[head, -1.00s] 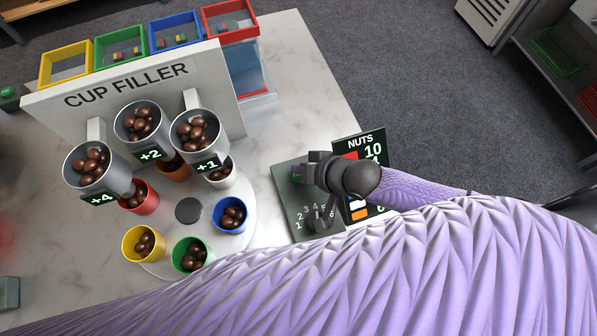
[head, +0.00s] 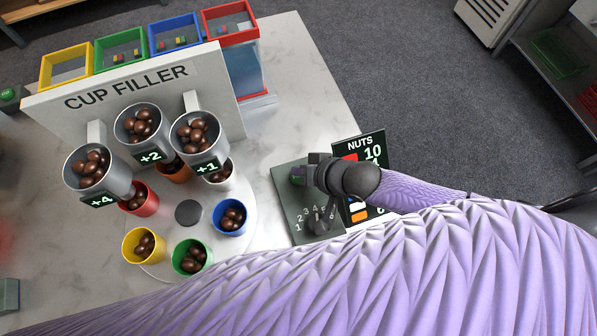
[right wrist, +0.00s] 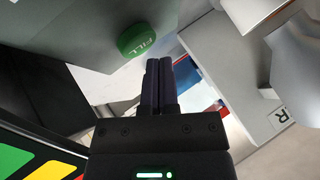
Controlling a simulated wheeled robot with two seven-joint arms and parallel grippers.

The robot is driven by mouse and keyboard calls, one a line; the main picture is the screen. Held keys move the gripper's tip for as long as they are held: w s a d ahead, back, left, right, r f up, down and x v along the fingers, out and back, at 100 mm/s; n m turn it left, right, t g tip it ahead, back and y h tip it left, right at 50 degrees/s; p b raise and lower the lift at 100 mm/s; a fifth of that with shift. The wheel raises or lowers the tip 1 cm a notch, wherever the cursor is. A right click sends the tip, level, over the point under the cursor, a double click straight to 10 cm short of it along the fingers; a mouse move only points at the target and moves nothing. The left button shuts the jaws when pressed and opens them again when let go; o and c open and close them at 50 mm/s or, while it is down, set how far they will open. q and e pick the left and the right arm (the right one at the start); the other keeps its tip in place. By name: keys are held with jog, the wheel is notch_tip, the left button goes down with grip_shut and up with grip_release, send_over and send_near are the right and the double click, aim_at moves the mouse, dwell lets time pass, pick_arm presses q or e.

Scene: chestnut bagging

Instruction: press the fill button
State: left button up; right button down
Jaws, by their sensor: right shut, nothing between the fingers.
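The fill button is a round green button marked FILL in the right wrist view (right wrist: 138,40). My right gripper (head: 308,175) is over the panel right beside the button. In the right wrist view its fingers (right wrist: 160,68) are shut and empty, with the tips just below and right of the button. I cannot tell whether they touch it. My left gripper is not in view.
A numbered dial knob (head: 318,226) is on the panel below my gripper. The NUTS board (head: 370,150) stands just right. On the left are the turntable (head: 190,212) with several coloured cups, the chestnut hoppers (head: 140,125) and the CUP FILLER wall (head: 60,105).

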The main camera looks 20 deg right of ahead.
dwell(0.6)
jog(key=shift+f, duration=0.15)
jog(key=shift+f, duration=0.3)
dwell(0.4)
jog(key=shift+s+f+b, duration=0.1)
jog(key=shift+f+b, duration=0.3)
jog(key=shift+f, duration=0.05)
dwell(0.3)
jog(key=shift+r, duration=0.1)
jog(key=shift+d+r+p, duration=0.2)
jog(key=shift+r+p, duration=0.55)
jog(key=shift+p, duration=0.15)
